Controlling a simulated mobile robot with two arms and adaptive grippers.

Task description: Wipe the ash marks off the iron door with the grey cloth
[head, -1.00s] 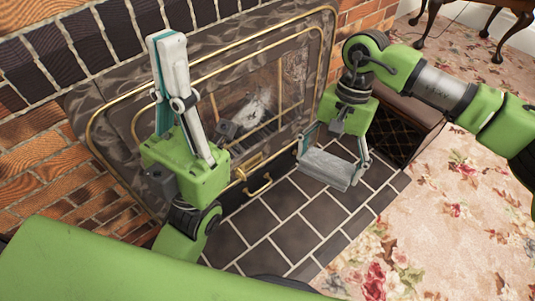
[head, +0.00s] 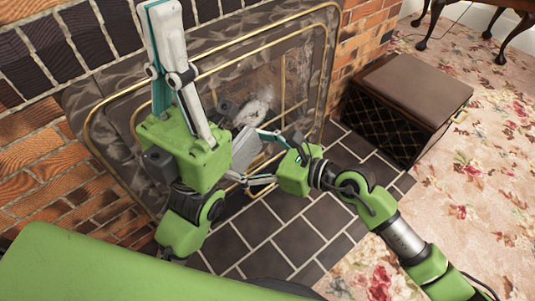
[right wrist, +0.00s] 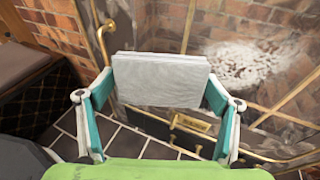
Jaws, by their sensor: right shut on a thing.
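The door (head: 270,82) is a dark, brass-trimmed panel in the fireplace front. A pale whitish patch of ash (head: 257,108) shows on it, and the ash patch is also at upper right in the right wrist view (right wrist: 240,65). My right gripper (head: 255,158) is shut on the grey cloth (head: 244,150), a flat folded pad. The cloth fills the middle of the right wrist view (right wrist: 160,80), left of the ash. Contact with the door cannot be told. My left gripper (head: 163,18) points up in front of the fireplace, empty; its finger gap is unclear and it hides part of the door.
A brown box (head: 415,85) with a lattice side stands right of the fireplace. Dark hearth tiles (head: 300,225) lie below, and the flowered carpet (head: 480,190) is open at right. Brick (head: 40,180) borders the left side. Brass rails stand out around the door.

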